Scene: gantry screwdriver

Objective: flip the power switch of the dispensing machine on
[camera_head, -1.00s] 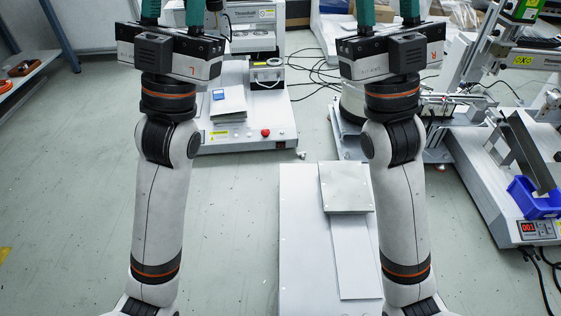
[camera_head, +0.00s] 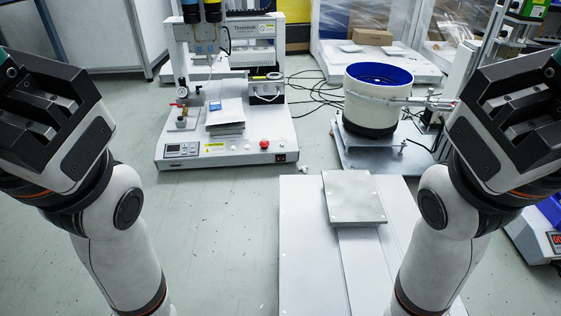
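The dispensing machine (camera_head: 225,155) stands on the floor ahead, left of centre, with a white base and a gantry holding blue and yellow cartridges (camera_head: 202,12). Its front panel has a red button (camera_head: 264,144) and, at the right corner, a small dark switch (camera_head: 280,158); its position is too small to tell. My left gripper (camera_head: 45,115) is at the left edge and my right gripper (camera_head: 520,115) at the right edge. Both are well apart from the machine.
A round bowl feeder (camera_head: 372,112) with a blue inside stands right of the machine. A white platform (camera_head: 300,240) with a grey plate (camera_head: 353,198) lies in front. Black cables (camera_head: 310,92) run behind. The floor in front of the machine is clear.

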